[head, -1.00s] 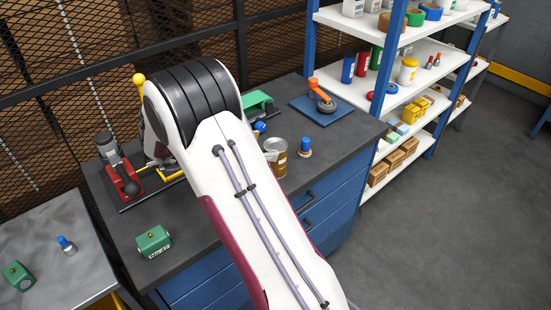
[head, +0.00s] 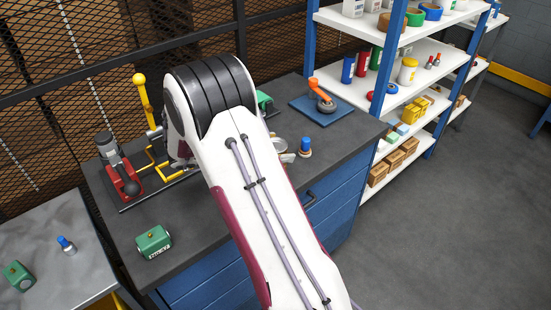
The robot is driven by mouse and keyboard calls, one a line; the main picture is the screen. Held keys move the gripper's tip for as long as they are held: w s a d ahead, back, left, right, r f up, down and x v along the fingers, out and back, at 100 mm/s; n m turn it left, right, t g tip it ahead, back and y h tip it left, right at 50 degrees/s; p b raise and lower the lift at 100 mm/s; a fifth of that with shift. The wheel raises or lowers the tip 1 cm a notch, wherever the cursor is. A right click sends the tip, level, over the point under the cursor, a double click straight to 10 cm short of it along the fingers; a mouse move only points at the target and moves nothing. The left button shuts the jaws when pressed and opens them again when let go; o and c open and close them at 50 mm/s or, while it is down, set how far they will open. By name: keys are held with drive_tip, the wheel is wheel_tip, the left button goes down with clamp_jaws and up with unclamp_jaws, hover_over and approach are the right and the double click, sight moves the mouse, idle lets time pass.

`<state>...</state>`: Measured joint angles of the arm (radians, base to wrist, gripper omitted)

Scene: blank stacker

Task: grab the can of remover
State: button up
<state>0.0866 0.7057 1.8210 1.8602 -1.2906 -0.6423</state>
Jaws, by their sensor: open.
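A round can (head: 279,144) with a silvery top stands on the dark workbench, just right of my white arm. The arm covers most of it. Only part of its top and a pale patch low on its side show, and no label can be read. I take it as the can of remover.
A blue-capped bottle (head: 305,147) stands close right of the can. An orange-handled tool (head: 320,95) lies on a blue mat (head: 340,108) behind. A green block (head: 153,242), a red-based press (head: 125,180) and a yellow-knobbed lever (head: 140,90) are left. Shelves (head: 425,55) stand right.

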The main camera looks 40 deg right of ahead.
drive_tip(key=c, duration=1.5)
drive_tip(key=shift+r, duration=0.2)
drive_tip(key=shift+r, duration=4.85)
